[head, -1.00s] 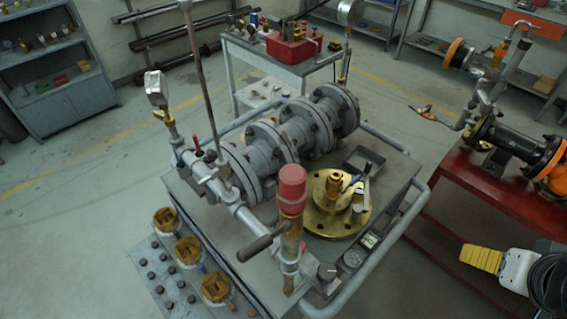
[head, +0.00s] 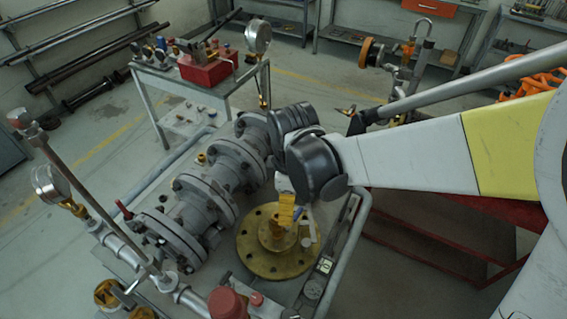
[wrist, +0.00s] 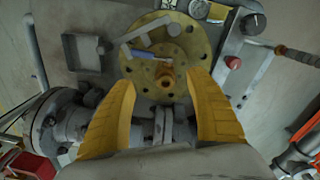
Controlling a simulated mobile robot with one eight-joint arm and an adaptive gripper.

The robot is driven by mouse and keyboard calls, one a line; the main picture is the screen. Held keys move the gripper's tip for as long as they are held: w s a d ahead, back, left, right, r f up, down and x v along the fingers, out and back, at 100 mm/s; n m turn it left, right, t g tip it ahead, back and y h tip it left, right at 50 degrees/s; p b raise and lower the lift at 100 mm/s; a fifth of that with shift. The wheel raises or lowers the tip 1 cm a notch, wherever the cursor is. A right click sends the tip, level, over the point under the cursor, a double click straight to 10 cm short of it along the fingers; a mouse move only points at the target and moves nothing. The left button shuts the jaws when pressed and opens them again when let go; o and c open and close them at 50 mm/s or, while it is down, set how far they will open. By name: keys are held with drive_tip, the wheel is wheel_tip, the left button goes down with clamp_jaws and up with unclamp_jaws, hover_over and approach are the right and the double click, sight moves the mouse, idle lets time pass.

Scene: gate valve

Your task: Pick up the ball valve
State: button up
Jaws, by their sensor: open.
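The ball valve, a small brass body with a blue lever, stands on a round brass flange (head: 256,262). In the wrist view the valve's brass body (wrist: 166,79) shows between my fingertips, with its blue lever (wrist: 144,55) beyond it over the flange face (wrist: 185,82). In the head view my gripper (head: 284,222) is above the flange and partly hides the valve. My gripper's yellow fingers (wrist: 163,84) are spread apart, with nothing held between them. I cannot tell the exact height gap to the valve.
Grey flanged piping (head: 205,185) runs close left of the flange. A gauge on a stem (head: 48,185) and a red-capped post (head: 226,303) rise nearby. A bench rail (head: 345,245) edges the right side. A grey tray (wrist: 83,53) lies beside the flange.

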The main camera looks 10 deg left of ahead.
sight(278, 228)
drive_tip(key=shift+s+a+f+n+g, duration=0.15)
drive_tip(key=shift+a+f+n, duration=0.2)
drive_tip(key=shift+a+f, duration=0.15)
drive_tip(key=shift+s+a+f+n+g, duration=0.15)
drive_tip(key=shift+a+f+n, duration=0.2)
drive_tip(key=shift+a+f, duration=0.1)
wheel_tip(278, 228, down, 5)
drive_tip(key=shift+f+b, duration=0.1)
drive_tip(key=shift+b, duration=0.7)
drive_tip(key=shift+w+a+f+b, duration=0.15)
drive_tip(key=shift+f+b, duration=0.4)
drive_tip(key=shift+f, duration=0.8)
drive_tip(key=shift+a+f+b, duration=0.15)
drive_tip(key=shift+f+b, duration=0.35)
drive_tip(key=shift+f, duration=0.85)
clamp_jaws()
drive_tip(key=shift+r, duration=0.1)
